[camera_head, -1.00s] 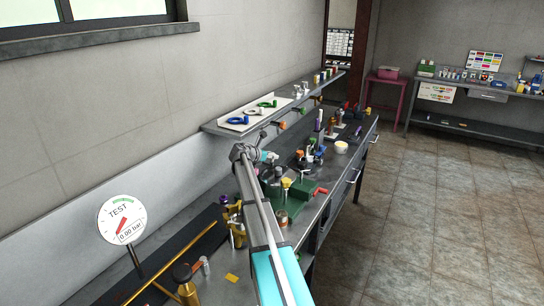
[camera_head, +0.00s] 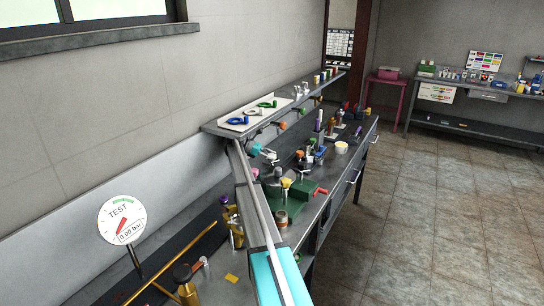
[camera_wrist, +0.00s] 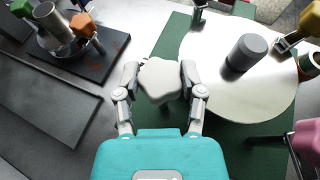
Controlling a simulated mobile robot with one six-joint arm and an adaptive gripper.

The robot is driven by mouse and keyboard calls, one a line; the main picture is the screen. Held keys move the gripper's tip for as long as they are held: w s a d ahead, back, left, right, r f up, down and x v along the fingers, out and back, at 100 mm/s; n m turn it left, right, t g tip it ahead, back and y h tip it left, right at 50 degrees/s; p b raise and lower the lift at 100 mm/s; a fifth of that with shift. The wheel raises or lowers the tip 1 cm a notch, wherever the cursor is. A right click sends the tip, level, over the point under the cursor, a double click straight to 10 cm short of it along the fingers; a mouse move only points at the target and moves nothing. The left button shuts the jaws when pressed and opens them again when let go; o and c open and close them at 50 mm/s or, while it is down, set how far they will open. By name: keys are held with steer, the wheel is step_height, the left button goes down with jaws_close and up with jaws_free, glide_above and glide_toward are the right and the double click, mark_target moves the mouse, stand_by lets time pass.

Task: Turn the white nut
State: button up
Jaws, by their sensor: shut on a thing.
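The white nut (camera_wrist: 159,82) is a lobed, knob-like piece in the middle of the wrist view. My gripper (camera_wrist: 160,84) has its two grey fingers on either side of it, shut on it. What lies under the nut is hidden, so I cannot tell how it is seated. In the head view my gripper (camera_head: 271,156) is small, over the bench below the shelf, and the nut cannot be made out there.
In the wrist view a pale round plate with a dark grey cylinder (camera_wrist: 247,52) stands close on the right. An orange knob (camera_wrist: 82,25) stands on a dark board at upper left. A pink part (camera_wrist: 306,140) is at lower right. The bench is crowded in the head view.

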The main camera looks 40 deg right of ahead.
steer(key=shift+w+m+g+y, duration=0.25)
steer(key=shift+m+g+y, duration=0.05)
steer(key=shift+m, duration=0.1)
steer(key=o, duration=1)
steer(key=shift+a, duration=0.1)
steer(key=shift+o, duration=0.8)
steer(key=shift+s, duration=0.1)
